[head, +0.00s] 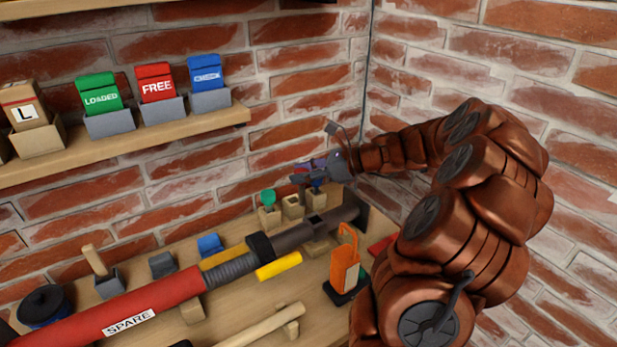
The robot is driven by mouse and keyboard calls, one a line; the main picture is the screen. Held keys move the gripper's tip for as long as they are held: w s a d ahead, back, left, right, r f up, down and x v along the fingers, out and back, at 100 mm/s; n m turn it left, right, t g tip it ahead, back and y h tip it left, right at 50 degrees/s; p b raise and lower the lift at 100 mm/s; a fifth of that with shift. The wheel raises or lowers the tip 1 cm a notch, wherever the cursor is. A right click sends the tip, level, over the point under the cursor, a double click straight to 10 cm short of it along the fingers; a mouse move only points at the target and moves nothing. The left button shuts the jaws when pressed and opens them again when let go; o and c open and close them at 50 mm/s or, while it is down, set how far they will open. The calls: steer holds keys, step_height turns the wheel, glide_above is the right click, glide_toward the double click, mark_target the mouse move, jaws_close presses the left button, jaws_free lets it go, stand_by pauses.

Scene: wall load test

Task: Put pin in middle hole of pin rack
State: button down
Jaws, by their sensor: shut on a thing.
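The pin rack (292,210) is a set of small pale wooden blocks on the bench near the back wall. The middle block has an open, empty-looking hole on top. A green-topped pin (268,196) stands in the left block. Something blue (316,186) shows at the top of the right block, just under my gripper. My gripper (308,174) is above the right side of the rack, shut on the pin, which is small and largely hidden. A reddish patch shows at the fingers; I cannot tell whether it is part of the pin.
A long red and grey tool marked SPARE (130,318) lies in front of the rack. An orange tag on a black stand (345,265) is at right. A shelf (190,125) with LOADED, FREE and blue cards is at upper left. Brick walls meet behind my arm.

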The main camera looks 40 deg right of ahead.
steer(key=shift+w+d+f+b, duration=0.1)
steer(key=shift+w+d+b, duration=0.05)
steer(key=shift+w, duration=1.2)
steer(key=shift+w+d+f+b, duration=0.1)
steer(key=shift+w+b, duration=0.05)
steer(key=shift+w, duration=1.15)
steer(key=shift+s+d+p, duration=0.1)
steer(key=shift+s+p, duration=0.05)
steer(key=shift+p, duration=0.3)
steer(key=shift+p, duration=0.5)
steer(key=shift+f, duration=2.2)
stand_by(0.5)
steer(key=c, duration=0.6)
jaws_free()
steer(key=shift+o, duration=0.2)
